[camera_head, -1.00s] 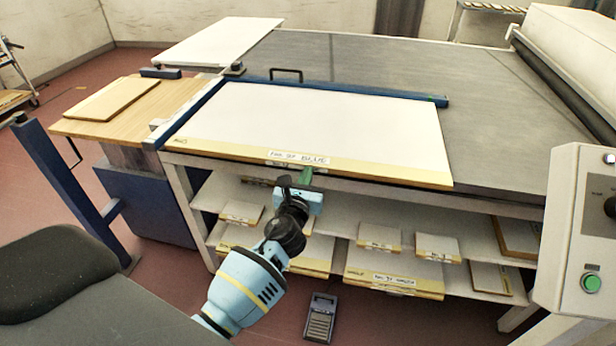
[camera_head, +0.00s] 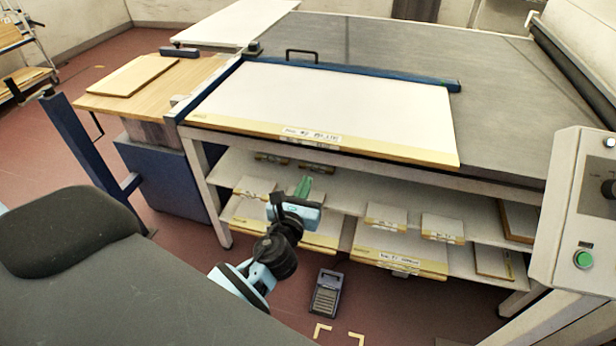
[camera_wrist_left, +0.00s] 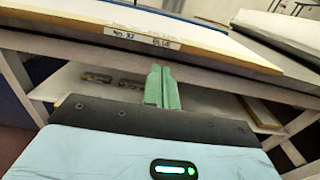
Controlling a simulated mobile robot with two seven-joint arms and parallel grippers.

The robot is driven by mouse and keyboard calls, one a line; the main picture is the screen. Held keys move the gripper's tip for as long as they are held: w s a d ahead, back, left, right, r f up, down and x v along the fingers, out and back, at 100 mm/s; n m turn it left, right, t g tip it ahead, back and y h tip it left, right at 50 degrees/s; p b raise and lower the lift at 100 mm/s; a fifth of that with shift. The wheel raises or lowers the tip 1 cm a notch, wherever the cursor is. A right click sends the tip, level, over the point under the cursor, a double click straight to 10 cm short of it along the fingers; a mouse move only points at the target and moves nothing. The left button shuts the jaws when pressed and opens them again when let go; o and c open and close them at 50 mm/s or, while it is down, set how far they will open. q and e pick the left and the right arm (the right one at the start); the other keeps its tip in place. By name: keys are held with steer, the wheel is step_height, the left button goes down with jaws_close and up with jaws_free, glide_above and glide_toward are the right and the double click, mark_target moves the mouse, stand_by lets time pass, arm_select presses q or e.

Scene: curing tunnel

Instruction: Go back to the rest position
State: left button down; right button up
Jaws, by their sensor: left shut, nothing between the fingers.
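My left gripper (camera_head: 304,187) is in front of the table's lower shelves, below the front edge of the labelled white board. Its green fingers are together with nothing between them. In the left wrist view the shut fingers (camera_wrist_left: 162,86) point toward the table's front, with the labelled board (camera_wrist_left: 120,25) above them. They look apart from the board and the shelf. My right gripper is not in view.
The white board (camera_head: 330,100) with a yellow front strip lies on the grey table (camera_head: 480,90). Packs (camera_head: 400,252) lie on the shelves below. A control box with a green button (camera_head: 583,259) stands at right. A pedal-like box (camera_head: 326,292) is on the floor.

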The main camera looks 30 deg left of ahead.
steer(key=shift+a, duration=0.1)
arm_select(q)
steer(key=s+d+f+n+g+h, duration=0.2)
steer(key=s+f+n+g, duration=0.1)
steer(key=s+f+n, duration=0.55)
steer(key=s+d+f+n+g+h, duration=0.2)
steer(key=s+f+n, duration=0.6)
steer(key=s, duration=0.1)
steer(key=s+d+f+n+g+h, duration=0.1)
steer(key=s+f+n+g, duration=0.1)
steer(key=s+n, duration=0.5)
steer(key=s+d+f+n+g+h+p, duration=0.1)
steer(key=s+d+f+n, duration=0.1)
steer(key=s+n, duration=0.6)
steer(key=shift+s+d+f+g, duration=0.2)
steer(key=shift+s+f+g, duration=0.2)
steer(key=shift+s, duration=0.35)
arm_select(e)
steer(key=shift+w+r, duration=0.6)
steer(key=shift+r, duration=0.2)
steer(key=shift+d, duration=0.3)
